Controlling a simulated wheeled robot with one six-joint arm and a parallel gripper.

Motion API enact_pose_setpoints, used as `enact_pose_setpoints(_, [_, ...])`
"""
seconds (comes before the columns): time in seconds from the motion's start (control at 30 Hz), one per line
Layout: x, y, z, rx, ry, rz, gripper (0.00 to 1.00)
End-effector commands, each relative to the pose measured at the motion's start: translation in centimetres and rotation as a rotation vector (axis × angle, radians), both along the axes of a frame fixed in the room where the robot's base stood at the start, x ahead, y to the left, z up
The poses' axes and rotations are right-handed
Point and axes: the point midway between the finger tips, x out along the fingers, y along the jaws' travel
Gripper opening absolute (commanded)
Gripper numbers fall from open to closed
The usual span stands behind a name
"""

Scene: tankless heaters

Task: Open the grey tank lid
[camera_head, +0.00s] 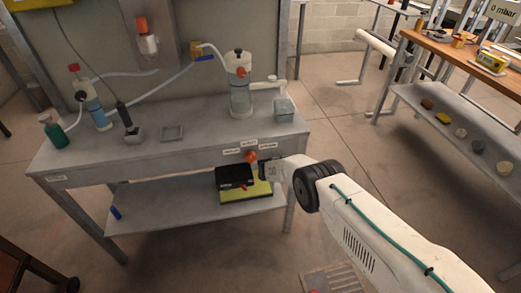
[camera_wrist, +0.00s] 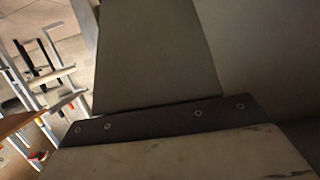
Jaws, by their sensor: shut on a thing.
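A clear cylindrical tank (camera_head: 240,98) with a grey-white lid (camera_head: 238,60) stands upright on the grey bench. A small clear box-like vessel (camera_head: 284,108) stands to its right; I cannot tell for certain which of them is the task's tank. My gripper (camera_head: 264,170) is low at the bench's front edge, close to an orange knob (camera_head: 250,156) and above a black box (camera_head: 235,176). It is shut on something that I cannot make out. The wrist view is filled by large grey surfaces and a dark bolted strip (camera_wrist: 160,119); no fingertips are clear there.
A wooden workbench (camera_head: 450,45) stands right.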

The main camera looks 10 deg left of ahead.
Motion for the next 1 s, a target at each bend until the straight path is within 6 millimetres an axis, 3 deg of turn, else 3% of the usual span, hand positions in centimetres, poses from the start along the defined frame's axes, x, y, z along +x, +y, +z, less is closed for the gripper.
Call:
enact_pose_setpoints(0.1, [-0.1, 0.0, -0.1, -0.001, 0.002, 0.001, 0.0])
enact_pose_setpoints(0.13, [-0.1, 0.0, -0.1, -0.001, 0.002, 0.001, 0.25])
enact_pose_setpoints(0.2, [-0.1, 0.0, -0.1, -0.001, 0.002, 0.001, 0.41])
enact_pose_setpoints(0.63, [-0.6, 0.0, 0.2, 0.0, 0.0, 0.002, 0.41])
enact_pose_setpoints(1.0, [-4.3, -1.9, 1.3, -0.002, 0.001, 0.002, 0.41])
